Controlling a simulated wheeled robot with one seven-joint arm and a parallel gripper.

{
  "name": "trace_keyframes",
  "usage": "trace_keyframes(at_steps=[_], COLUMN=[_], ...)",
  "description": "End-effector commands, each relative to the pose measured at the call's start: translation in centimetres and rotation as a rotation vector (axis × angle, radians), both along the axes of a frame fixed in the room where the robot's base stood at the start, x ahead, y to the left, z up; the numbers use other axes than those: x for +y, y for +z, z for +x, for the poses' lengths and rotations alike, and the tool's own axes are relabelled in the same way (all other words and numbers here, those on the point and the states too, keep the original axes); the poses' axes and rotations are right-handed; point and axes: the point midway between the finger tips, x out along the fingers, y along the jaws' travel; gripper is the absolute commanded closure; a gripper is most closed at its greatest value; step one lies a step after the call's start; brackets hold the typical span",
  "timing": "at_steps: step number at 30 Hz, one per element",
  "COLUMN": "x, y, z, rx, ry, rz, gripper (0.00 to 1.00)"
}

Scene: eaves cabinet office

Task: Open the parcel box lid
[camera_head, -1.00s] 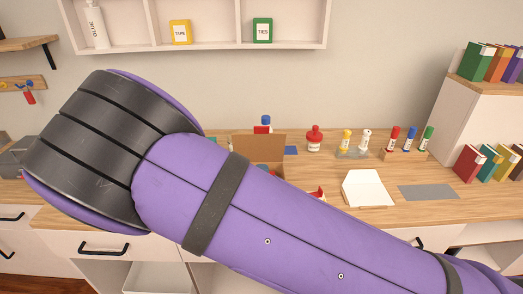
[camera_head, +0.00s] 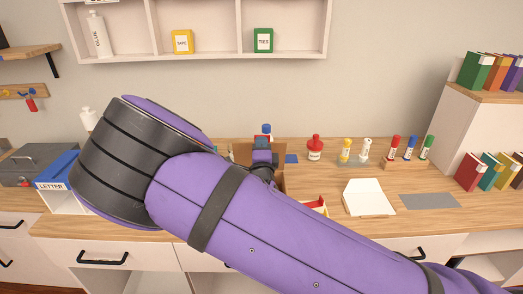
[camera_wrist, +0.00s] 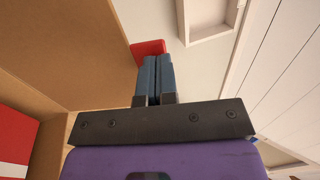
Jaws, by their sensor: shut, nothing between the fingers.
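The brown cardboard parcel box stands on the desk, mostly hidden behind my purple arm in the head view. Its lid (camera_head: 242,152) shows as an upright brown panel beside my gripper (camera_head: 262,143). In the wrist view cardboard (camera_wrist: 60,45) fills the upper left, with a red and white item (camera_wrist: 14,140) beside it at the lower left. My gripper (camera_wrist: 154,60) has its blue fingers together, empty, just right of the cardboard edge. I cannot tell whether they touch it. A red object (camera_wrist: 147,48) shows behind the fingertips.
A red bottle (camera_head: 314,148), yellow and white bottles and several markers (camera_head: 410,147) stand along the back. A white sloped item (camera_head: 367,198) and a grey mat (camera_head: 429,201) lie to the right. A blue-and-white letter tray (camera_head: 57,180) is at the left.

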Motion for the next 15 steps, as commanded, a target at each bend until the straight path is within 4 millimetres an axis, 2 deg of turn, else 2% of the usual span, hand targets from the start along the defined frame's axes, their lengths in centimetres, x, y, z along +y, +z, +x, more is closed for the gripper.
trace_keyframes(at_steps=[15], x=[-0.34], y=[-0.09], z=[0.59], rx=[0.032], ry=[-0.009], rz=[0.005], gripper=[1.00])
